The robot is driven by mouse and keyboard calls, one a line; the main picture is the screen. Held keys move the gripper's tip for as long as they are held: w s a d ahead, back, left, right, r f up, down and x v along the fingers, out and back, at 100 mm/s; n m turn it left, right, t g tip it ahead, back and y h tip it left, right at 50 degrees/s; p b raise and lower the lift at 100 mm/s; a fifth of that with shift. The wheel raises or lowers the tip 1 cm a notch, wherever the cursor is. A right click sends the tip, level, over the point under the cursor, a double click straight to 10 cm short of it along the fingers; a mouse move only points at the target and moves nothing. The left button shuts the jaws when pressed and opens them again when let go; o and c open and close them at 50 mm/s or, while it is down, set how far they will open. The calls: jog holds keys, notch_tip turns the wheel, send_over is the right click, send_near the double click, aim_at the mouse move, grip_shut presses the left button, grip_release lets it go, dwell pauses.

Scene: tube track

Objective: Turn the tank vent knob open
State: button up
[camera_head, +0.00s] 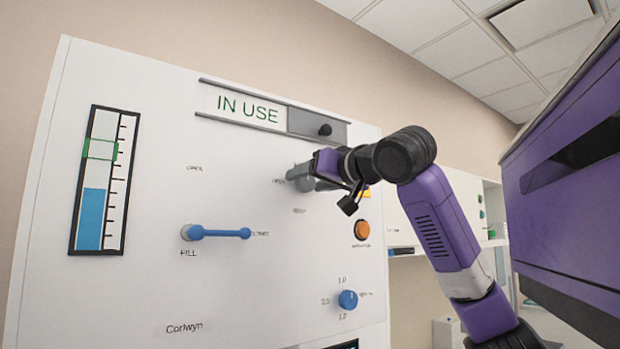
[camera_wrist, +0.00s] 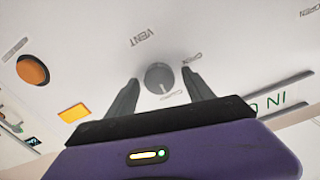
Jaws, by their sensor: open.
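The vent knob (camera_wrist: 159,77) is a round grey knob on the white panel, below the upside-down VENT label in the wrist view. A light mark on its lower side points toward a label that seems to read CLOSED; an OPEN label sits to its upper right. My gripper (camera_wrist: 160,80) is open, with one finger on each side of the knob and a gap visible to each. I cannot tell how deep the fingertips reach. In the head view my gripper (camera_head: 318,176) is at the panel's right part and partly hides the knob area.
The white panel (camera_head: 140,290) also bears a blue fill lever (camera_head: 218,233), an orange button (camera_head: 362,230), a blue dial (camera_head: 348,299), a level gauge (camera_head: 100,180) and an IN USE sign (camera_head: 247,108) with a grey slider above my gripper. A yellow-orange square (camera_wrist: 73,112) is near the knob.

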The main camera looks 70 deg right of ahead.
grip_shut()
dwell(0.3)
jog(key=n, duration=0.3)
jog(key=shift+n+b, duration=0.35)
jog(key=shift+n, duration=0.05)
jog(key=n, duration=0.5)
jog(key=shift+w+a+n+b, duration=0.1)
jog(key=shift+a+n+b, duration=0.05)
jog(key=shift+n+b, duration=0.15)
jog(key=n, duration=0.4)
jog(key=shift+f, duration=0.1)
jog(key=shift+a+f+n, duration=0.1)
jog(key=shift+n, duration=2.1)
